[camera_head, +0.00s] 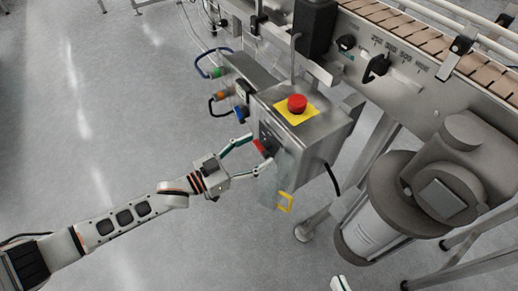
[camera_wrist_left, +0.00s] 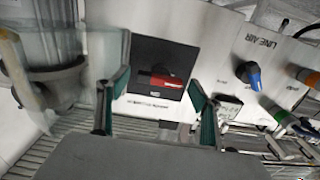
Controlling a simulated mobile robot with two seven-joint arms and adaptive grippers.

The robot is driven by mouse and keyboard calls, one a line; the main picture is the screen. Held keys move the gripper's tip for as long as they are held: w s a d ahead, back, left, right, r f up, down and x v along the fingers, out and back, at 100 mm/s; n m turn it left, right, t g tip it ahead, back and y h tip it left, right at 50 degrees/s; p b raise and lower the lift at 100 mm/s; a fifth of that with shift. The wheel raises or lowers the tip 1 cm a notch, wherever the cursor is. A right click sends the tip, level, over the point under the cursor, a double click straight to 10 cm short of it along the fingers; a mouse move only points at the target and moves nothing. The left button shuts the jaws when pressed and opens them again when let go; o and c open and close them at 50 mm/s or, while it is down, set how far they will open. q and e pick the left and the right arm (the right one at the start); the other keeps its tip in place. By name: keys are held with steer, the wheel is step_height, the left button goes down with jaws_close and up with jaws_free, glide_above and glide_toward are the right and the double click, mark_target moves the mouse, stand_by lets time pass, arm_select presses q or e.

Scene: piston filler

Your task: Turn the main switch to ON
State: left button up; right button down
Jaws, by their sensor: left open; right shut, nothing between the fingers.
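The main switch is a red handle (camera_wrist_left: 166,81) on a black square plate (camera_wrist_left: 150,55), set in the side of the metal control box (camera_head: 318,135). The red handle also shows in the head view (camera_head: 259,146). In the left wrist view the handle lies nearly level. My left gripper (camera_head: 258,155) is open, its two fingers on either side of the switch; in the wrist view (camera_wrist_left: 160,88) they straddle the handle. I cannot tell whether they touch it. What seems to be the tip of my right gripper (camera_head: 340,284) shows at the bottom edge, away from the box.
A red emergency button (camera_head: 297,103) sits on the box top. A blue LINE AIR knob (camera_wrist_left: 249,74) is right of the switch. A clear panel with a yellow handle (camera_head: 285,202) hangs below the box. A grey motor (camera_head: 420,190) stands at right. Floor at left is clear.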

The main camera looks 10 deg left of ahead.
arm_select(q)
steer(key=shift+w+d, duration=0.4)
steer(key=shift+w, duration=0.05)
steer(key=c, duration=1.1)
steer(key=shift+c, duration=0.2)
